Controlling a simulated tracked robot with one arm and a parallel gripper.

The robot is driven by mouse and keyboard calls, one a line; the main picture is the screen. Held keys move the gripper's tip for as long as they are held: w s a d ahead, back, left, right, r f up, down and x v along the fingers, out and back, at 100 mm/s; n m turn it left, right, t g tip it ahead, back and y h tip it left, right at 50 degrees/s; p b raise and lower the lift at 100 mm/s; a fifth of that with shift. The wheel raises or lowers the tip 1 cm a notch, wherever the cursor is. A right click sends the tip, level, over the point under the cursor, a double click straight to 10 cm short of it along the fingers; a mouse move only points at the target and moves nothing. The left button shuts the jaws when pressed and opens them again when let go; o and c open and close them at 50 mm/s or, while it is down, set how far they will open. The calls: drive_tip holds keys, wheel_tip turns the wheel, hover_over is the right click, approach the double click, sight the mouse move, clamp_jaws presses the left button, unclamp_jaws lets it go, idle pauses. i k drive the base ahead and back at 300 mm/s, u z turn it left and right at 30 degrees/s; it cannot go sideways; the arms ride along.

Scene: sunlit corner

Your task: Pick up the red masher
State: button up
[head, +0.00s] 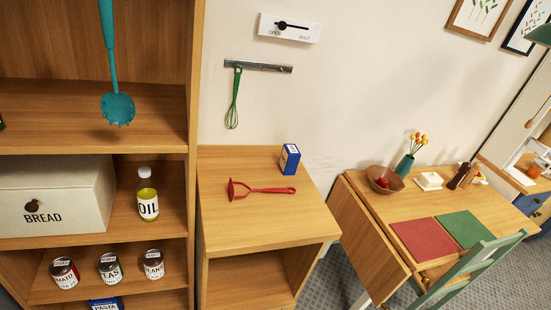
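The red masher (262,190) lies flat on top of a small wooden cabinet (265,229) in the middle of the head view. Its looped head points left and its handle points right. Nothing covers it. My gripper does not show in this view, so its place relative to the masher cannot be seen.
A blue box (289,159) stands behind the masher's handle end. A green whisk (234,98) hangs on the wall above. The tall shelf (192,120) at left holds a teal spoon (117,105), bread bin (55,195) and oil bottle (147,200). A table (375,205) stands right.

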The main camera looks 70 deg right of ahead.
sight(230, 187)
drive_tip(key=z, duration=0.5)
drive_tip(key=i, duration=1)
drive_tip(key=z, duration=1.15)
drive_tip(key=i, duration=0.5)
drive_tip(key=z, duration=0.3)
drive_tip(key=k, duration=0.9)
drive_tip(key=z, duration=0.2)
drive_tip(key=i, duration=0.9)
drive_tip(key=u, duration=0.1)
